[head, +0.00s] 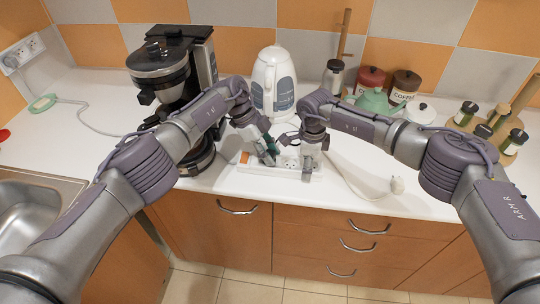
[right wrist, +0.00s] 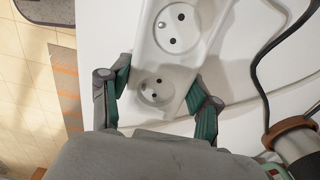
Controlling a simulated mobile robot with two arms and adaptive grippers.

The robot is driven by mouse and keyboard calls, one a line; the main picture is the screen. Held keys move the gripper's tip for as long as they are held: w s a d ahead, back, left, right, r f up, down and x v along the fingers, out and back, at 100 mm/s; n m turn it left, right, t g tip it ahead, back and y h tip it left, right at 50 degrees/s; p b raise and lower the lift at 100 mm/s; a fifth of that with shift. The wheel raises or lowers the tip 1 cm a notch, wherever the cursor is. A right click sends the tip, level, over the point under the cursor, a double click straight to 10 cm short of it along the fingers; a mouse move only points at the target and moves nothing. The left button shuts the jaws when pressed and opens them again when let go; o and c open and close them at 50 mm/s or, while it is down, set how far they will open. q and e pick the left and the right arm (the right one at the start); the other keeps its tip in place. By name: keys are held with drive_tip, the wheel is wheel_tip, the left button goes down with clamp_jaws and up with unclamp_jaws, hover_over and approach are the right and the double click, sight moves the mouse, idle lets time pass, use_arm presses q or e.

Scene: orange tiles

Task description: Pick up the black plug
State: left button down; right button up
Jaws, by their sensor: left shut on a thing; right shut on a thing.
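A white power strip (head: 283,169) lies near the counter's front edge, with an orange switch at its left end. My right gripper (head: 307,168) is shut across the strip. In the right wrist view its green-padded fingers (right wrist: 158,97) straddle the strip (right wrist: 168,62), with two empty round sockets showing. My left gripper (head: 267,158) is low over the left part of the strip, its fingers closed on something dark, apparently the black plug. The plug is mostly hidden by the fingers, so whether it is still in a socket cannot be told.
A black coffee maker (head: 168,68) stands behind my left arm, and a white kettle (head: 273,82) behind the grippers. Red and brown jars and a teapot (head: 377,101) stand at the back. A sink (head: 30,205) is at the left.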

sight(270, 153)
use_arm(q)
wheel_tip(270, 153, up, 16)
idle(1.7)
use_arm(e)
drive_tip(key=o, duration=1.5)
drive_tip(key=shift+r, duration=0.1)
wheel_tip(270, 153, up, 12)
